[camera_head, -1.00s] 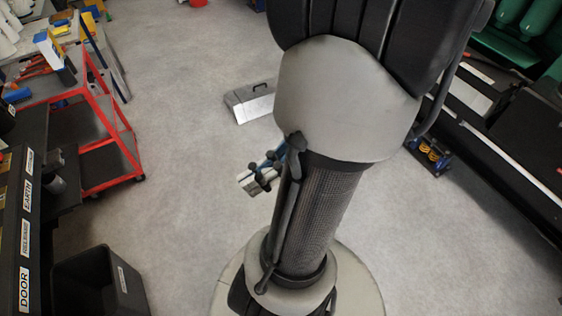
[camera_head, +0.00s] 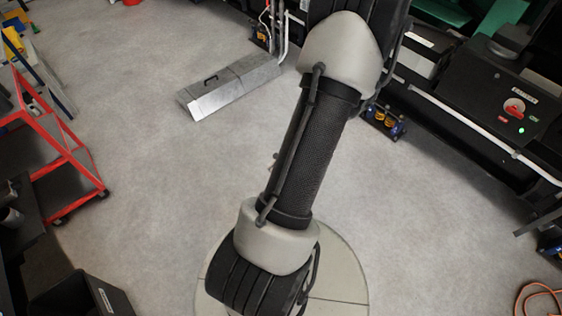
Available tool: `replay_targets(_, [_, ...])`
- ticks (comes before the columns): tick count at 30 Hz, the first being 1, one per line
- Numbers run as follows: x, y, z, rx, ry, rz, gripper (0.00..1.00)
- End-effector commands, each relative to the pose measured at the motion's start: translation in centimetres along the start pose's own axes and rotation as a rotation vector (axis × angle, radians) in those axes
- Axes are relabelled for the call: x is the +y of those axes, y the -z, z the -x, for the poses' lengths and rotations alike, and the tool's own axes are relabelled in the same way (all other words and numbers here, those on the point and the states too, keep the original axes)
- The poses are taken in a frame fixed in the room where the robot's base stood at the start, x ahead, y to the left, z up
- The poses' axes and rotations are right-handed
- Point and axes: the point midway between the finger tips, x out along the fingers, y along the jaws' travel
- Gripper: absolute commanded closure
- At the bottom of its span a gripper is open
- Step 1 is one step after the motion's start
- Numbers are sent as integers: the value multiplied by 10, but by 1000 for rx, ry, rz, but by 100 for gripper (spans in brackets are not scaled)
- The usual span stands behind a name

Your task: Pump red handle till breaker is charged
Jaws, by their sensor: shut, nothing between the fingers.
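No pump handle or breaker can be made out for certain. A red rotary knob (camera_head: 514,108) sits on a black panel (camera_head: 478,92) at the right, with a white label above it, small red and green markings beside it and a lit green lamp (camera_head: 521,130) below. Whether this belongs to the breaker, I cannot tell. My arm crosses the middle of the view and hides the floor behind it. My gripper is not visible.
A red trolley (camera_head: 75,150) stands at the left, with a dark bin (camera_head: 88,298) below it. A grey metal ramp-like cover (camera_head: 232,87) lies on the floor at the back. An orange cable (camera_head: 540,296) is at the lower right. Open floor lies on both sides of my arm.

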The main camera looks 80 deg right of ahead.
Motion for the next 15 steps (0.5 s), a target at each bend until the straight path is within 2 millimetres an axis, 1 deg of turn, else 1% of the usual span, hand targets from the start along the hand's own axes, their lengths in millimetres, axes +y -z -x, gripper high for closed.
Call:
replay_targets(2, [0,-4,4,0,-1,-1,100])
replay_targets(4, [0,-13,14,1,-1,-1,100])
replay_targets(9, [0,-50,49,1,-2,-1,100])
replay_targets(12, [0,-69,66,-1,-1,-1,100])
replay_targets(15, [0,-79,76,0,0,-1,100])
